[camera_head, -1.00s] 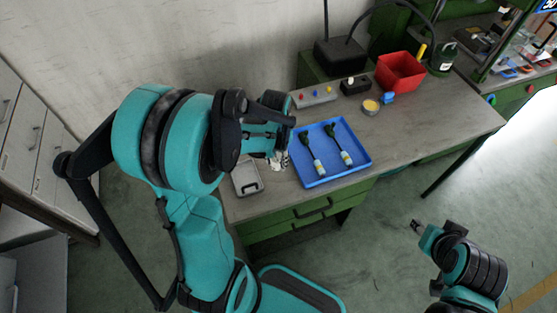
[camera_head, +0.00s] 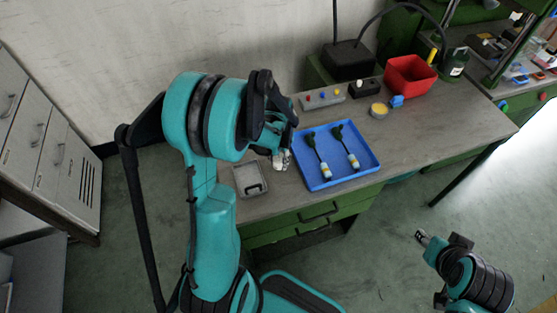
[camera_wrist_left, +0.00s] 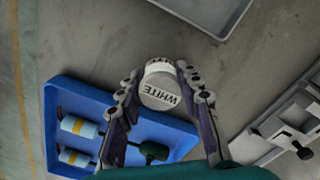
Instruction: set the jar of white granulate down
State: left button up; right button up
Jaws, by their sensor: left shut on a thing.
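The jar of white granulate (camera_wrist_left: 160,92) is in my left gripper (camera_wrist_left: 160,72). In the left wrist view its lid reads WHITE, and both fingers close around it. In the head view the jar (camera_head: 281,160) shows as a small pale shape below my left gripper (camera_head: 279,150), at the bench's left part between the blue tray and the grey box. I cannot tell whether its base touches the bench top. My right gripper (camera_head: 422,238) is at lower right, away from the bench; its fingers are too small to judge.
The blue tray (camera_head: 312,182) holds two dark-handled tools with pale bottles. A grey box (camera_head: 250,180) lies to the left. A button box (camera_head: 322,97), a yellow-topped tin (camera_head: 379,110) and a red bin (camera_head: 410,75) stand behind. The bench (camera_head: 430,130) is clear on the right.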

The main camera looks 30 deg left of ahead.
pick_arm(q)
jog(key=shift+f, duration=0.25)
jog(key=o, duration=1.1)
jog(key=shift+r, duration=0.1)
jog(key=shift+o, duration=0.2)
jog(key=shift+r, duration=0.1)
